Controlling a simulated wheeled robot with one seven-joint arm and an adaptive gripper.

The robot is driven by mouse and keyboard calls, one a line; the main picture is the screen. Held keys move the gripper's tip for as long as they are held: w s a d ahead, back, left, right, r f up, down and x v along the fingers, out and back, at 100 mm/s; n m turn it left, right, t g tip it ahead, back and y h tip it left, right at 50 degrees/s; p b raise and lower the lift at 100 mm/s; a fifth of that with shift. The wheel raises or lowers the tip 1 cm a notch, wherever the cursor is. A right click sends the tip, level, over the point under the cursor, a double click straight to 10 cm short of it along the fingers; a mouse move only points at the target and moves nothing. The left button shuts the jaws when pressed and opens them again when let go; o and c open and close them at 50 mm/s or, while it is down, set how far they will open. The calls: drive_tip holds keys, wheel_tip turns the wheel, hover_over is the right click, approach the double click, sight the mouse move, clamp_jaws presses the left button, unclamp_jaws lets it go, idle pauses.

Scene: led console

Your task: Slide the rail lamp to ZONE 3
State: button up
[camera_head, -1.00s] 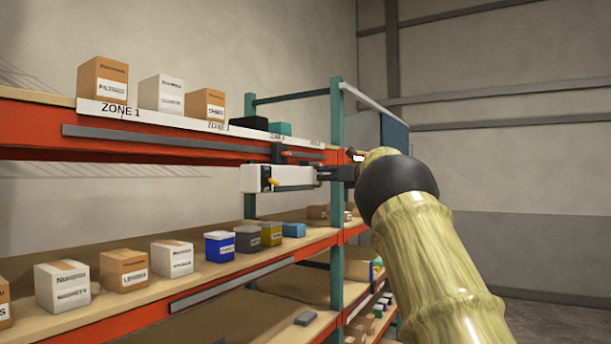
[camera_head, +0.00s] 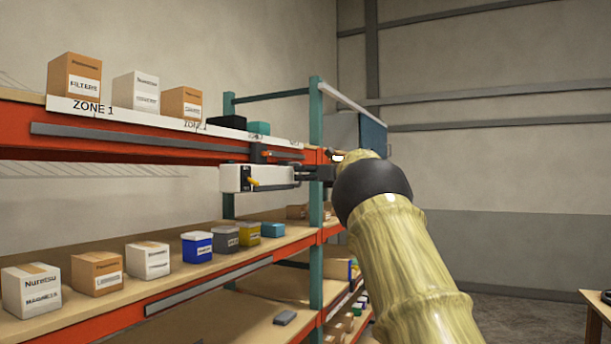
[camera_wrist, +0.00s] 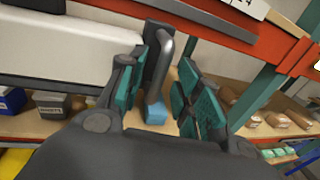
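My gripper (camera_head: 312,172) is at the lamp's right end. In the wrist view, the lamp's white body (camera_wrist: 60,45) runs off to the left. A grey bar handle (camera_wrist: 157,85) stands between the teal-padded fingers of my gripper (camera_wrist: 165,92). The fingers are apart, with a gap showing on the handle's right side.
The ZONE 1 label (camera_head: 93,107) is far left on the beam. Boxes (camera_head: 136,91) stand on the upper shelf, and bins (camera_head: 197,247) on the lower one. A teal post (camera_head: 316,210) rises close by my gripper. A table (camera_head: 598,310) shows at lower right.

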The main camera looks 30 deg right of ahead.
drive_tip(key=shift+s, duration=0.1)
drive_tip(key=v, duration=1.2)
